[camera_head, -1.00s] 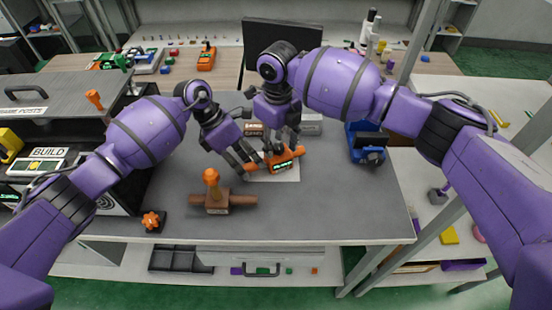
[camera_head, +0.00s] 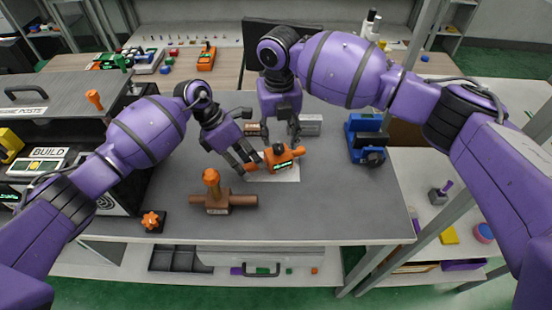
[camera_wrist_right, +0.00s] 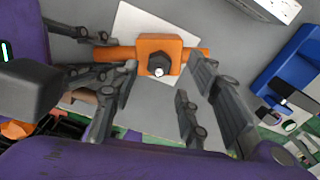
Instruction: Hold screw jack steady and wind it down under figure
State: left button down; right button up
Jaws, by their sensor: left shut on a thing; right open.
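The orange screw jack (camera_head: 284,160) sits on a white sheet (camera_head: 290,174) in the middle of the grey bench. A green-lit readout (camera_head: 286,165) faces front; I cannot read its figure. In the right wrist view, its dark hex head (camera_wrist_right: 159,65) stands on the orange block (camera_wrist_right: 170,45), with a bar out to each side. My left gripper (camera_head: 250,163) is shut on the jack's left bar. My right gripper (camera_head: 282,136) is open and empty just above the jack; its spread fingers also show in the right wrist view (camera_wrist_right: 158,108).
A brown block with an orange-topped post and side rods (camera_head: 218,203) stands in front. An orange star knob (camera_head: 152,220) is at the front left. A blue device (camera_head: 367,142) stands at right, and a grey box (camera_head: 311,125) behind. The front right of the bench is clear.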

aim_at(279, 147)
jog(key=m, duration=0.5)
jog(key=shift+f+m, duration=0.3)
jog(key=shift+s+f, duration=0.1)
jog(key=shift+f, duration=2.4)
